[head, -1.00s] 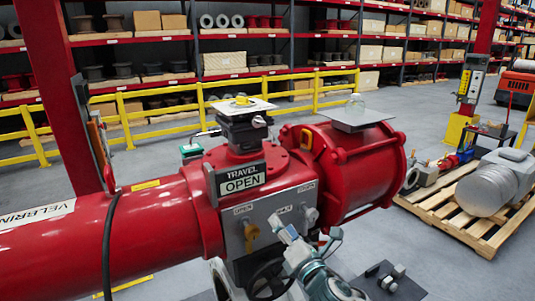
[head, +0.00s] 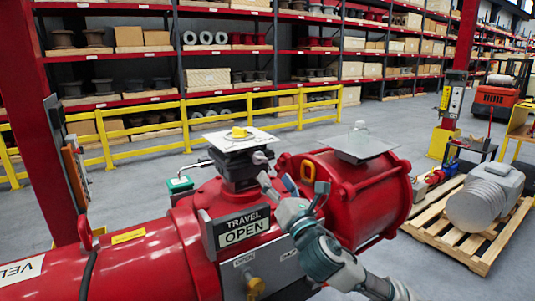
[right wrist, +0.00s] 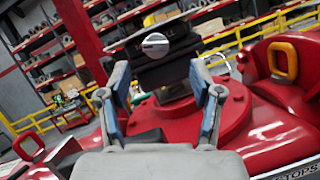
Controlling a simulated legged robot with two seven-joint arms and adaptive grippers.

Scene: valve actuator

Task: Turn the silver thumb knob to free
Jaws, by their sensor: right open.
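The silver thumb knob (right wrist: 155,44) shows in the right wrist view as a round disc on the side of a dark housing. In the head view the knob (head: 261,157) sits at the right side of the black box (head: 236,165) on top of the red actuator (head: 190,240). My right gripper (head: 279,184) is just below and right of the knob. In the right wrist view the fingers (right wrist: 160,82) are spread apart with nothing between them, and the knob shows beyond and above the tips. My left gripper is out of view.
A flat plate with a yellow indicator (head: 238,132) tops the box. A TRAVEL OPEN sign (head: 241,229) is in front. A yellow rail (head: 150,133) and shelves stand behind.

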